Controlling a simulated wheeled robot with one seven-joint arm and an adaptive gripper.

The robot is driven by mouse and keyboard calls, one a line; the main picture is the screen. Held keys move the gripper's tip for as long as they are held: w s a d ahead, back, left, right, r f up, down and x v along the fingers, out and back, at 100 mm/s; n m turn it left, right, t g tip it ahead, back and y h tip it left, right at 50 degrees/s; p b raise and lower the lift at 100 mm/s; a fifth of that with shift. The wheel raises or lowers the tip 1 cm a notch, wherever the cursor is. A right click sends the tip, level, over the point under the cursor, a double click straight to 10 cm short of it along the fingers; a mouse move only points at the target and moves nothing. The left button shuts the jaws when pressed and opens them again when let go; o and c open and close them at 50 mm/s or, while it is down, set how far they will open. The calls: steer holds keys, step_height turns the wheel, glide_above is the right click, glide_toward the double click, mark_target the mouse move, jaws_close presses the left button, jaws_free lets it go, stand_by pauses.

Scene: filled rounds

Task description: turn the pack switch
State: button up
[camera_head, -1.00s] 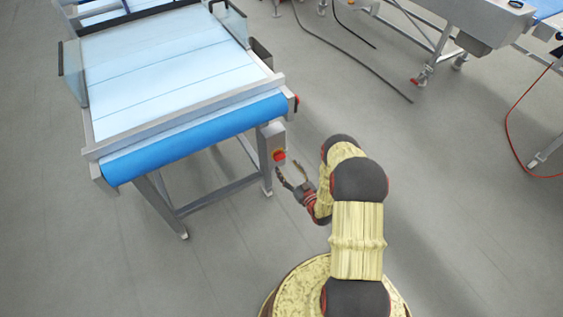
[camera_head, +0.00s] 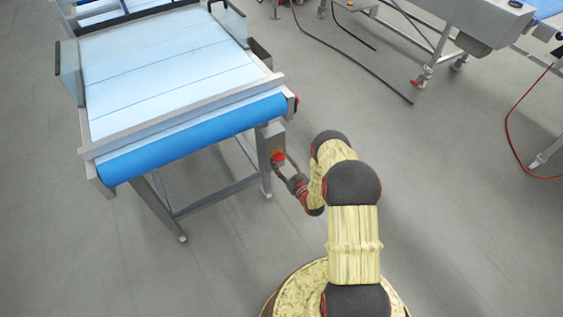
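The red switch (camera_head: 279,156) sits on a small grey box (camera_head: 270,138) at the near right leg of the conveyor (camera_head: 165,85). A bit of yellow shows around the red part. My gripper (camera_head: 281,164) is right at the switch, coming from the lower right. Its two dark fingers are spread, one to the left and below the switch, one to its right. The fingertips partly overlap the switch in the picture. I cannot tell whether they touch it.
The conveyor has a pale blue belt and a bright blue front roller (camera_head: 195,140). A second machine (camera_head: 465,20) stands at the back right, with a dark cable (camera_head: 350,65) on the floor. A red cable (camera_head: 515,145) hangs at the right. The floor (camera_head: 460,220) right of my arm is clear.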

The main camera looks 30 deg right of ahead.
steer(key=c, duration=0.6)
steer(key=shift+c, duration=0.7)
steer(key=shift+n, duration=0.4)
steer(key=shift+n+b, duration=0.6)
steer(key=shift+n, duration=1.9)
steer(key=o, duration=1.1)
steer(key=shift+c, duration=0.2)
steer(key=shift+o, duration=0.6)
